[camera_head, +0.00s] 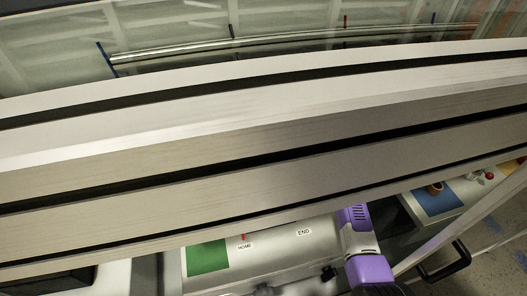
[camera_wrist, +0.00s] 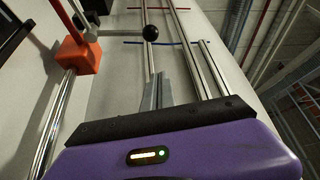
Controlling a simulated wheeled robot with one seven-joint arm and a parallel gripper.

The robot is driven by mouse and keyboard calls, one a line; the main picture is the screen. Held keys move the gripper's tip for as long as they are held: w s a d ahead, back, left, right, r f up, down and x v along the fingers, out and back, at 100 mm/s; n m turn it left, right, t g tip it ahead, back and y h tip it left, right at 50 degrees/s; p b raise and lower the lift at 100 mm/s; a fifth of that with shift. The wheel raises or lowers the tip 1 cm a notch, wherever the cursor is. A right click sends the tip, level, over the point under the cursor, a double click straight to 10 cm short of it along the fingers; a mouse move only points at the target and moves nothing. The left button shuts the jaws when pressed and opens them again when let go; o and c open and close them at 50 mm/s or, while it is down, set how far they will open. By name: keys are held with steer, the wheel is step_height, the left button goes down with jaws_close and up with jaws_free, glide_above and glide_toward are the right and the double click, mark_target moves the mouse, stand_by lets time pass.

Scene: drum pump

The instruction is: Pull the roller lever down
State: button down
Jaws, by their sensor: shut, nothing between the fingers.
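A black ball knob (camera_wrist: 150,33) shows at the top middle of the wrist view, on what may be the roller lever; I cannot tell for sure. My gripper (camera_wrist: 157,78) points up towards it with its grey fingers together and nothing between them. The fingertips appear just below the knob in the picture; I cannot tell the gap in depth. An orange block (camera_wrist: 76,55) sits on a chrome rod left of the fingers. In the head view a pale beam hides the fingers and the knob.
Metal rails (camera_wrist: 205,62) run along the panel right of the fingers, with a red mark (camera_wrist: 155,9) and a blue mark (camera_wrist: 133,42). In the head view, a green square (camera_head: 207,258), a blue square (camera_head: 437,199) and a black handle (camera_head: 445,262) show below the wide beam (camera_head: 270,133).

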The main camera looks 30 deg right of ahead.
steer(key=a, duration=0.2)
steer(key=w+a, duration=0.1)
steer(key=a, duration=0.2)
steer(key=shift+w, duration=0.1)
steer(key=shift+s+a+f, duration=0.1)
steer(key=shift+s+a, duration=0.1)
steer(key=shift+s, duration=0.15)
steer(key=shift+f, duration=0.1)
steer(key=shift+s+a+f+n+b, duration=0.1)
steer(key=shift+s+f+n+b, duration=0.2)
steer(key=shift+b, duration=0.8)
steer(key=shift+s+a+r+n+t+y+b, duration=0.25)
steer(key=shift+s+n+b, duration=0.45)
steer(key=shift+b, duration=0.7)
steer(key=shift+s+a+f+n+y+b, duration=0.1)
steer(key=shift+s+a+n+y+b, duration=0.35)
steer(key=shift+b, duration=0.95)
steer(key=shift+s+a+r+n+t+y+b, duration=0.15)
steer(key=shift+s+n+y+b, duration=0.25)
steer(key=shift+s+n+b, duration=0.8)
steer(key=shift+f+m, duration=0.15)
steer(key=shift+m, duration=0.2)
